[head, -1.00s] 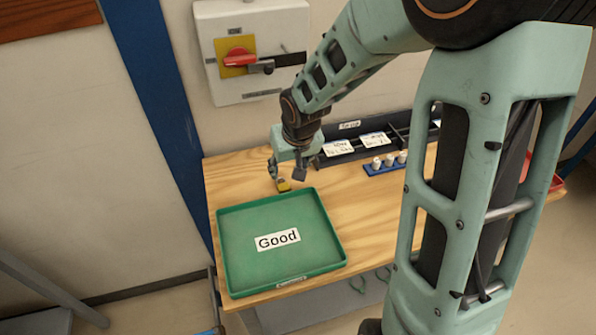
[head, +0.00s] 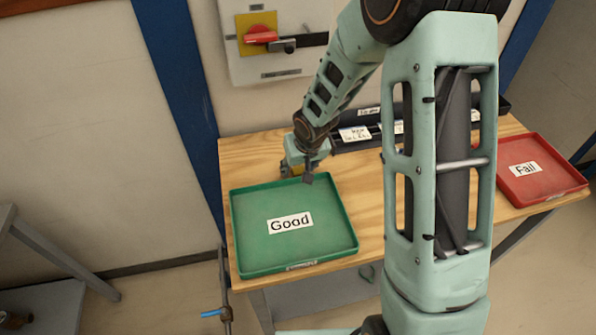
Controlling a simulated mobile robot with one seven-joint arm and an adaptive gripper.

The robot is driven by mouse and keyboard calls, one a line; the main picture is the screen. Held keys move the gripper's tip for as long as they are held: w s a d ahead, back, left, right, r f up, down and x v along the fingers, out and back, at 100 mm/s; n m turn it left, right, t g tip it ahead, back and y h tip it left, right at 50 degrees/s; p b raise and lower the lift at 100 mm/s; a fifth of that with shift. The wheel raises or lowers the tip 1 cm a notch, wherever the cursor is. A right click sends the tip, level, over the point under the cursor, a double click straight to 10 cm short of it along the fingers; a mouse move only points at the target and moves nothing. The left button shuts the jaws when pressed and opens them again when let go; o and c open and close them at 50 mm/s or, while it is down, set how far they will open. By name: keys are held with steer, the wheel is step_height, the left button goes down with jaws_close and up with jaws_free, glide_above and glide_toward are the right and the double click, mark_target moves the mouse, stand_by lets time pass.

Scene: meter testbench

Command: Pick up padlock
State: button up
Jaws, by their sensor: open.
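A small yellow block-like thing, likely the padlock (head: 297,171), shows on the wooden bench just behind the green tray marked Good. It is small and mostly hidden by my gripper. My gripper (head: 298,175) points down with its fingers apart, one to each side of the yellow thing. I cannot tell whether the fingers touch it.
The green Good tray (head: 247,255) lies just in front of my gripper. A red Fail tray (head: 565,187) is at the right of the wooden bench (head: 375,208). A dark rack (head: 345,145) stands behind. A red-handled switch box (head: 272,68) is on the wall.

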steer(key=shift+w+f, duration=0.1)
steer(key=shift+f, duration=0.1)
steer(key=shift+c, duration=0.5)
jaws_close()
steer(key=shift+r, duration=0.1)
steer(key=shift+r, duration=0.65)
steer(key=s+d+r+p, duration=0.2)
steer(key=s+r+p, duration=0.1)
steer(key=s+r, duration=0.2)
steer(key=s+d+r+p, duration=0.2)
steer(key=s+r+p, duration=0.1)
steer(key=s+r, duration=0.3)
steer(key=shift+s+d+r, duration=0.3)
steer(key=shift+s+d, duration=0.05)
steer(key=shift+s, duration=0.8)
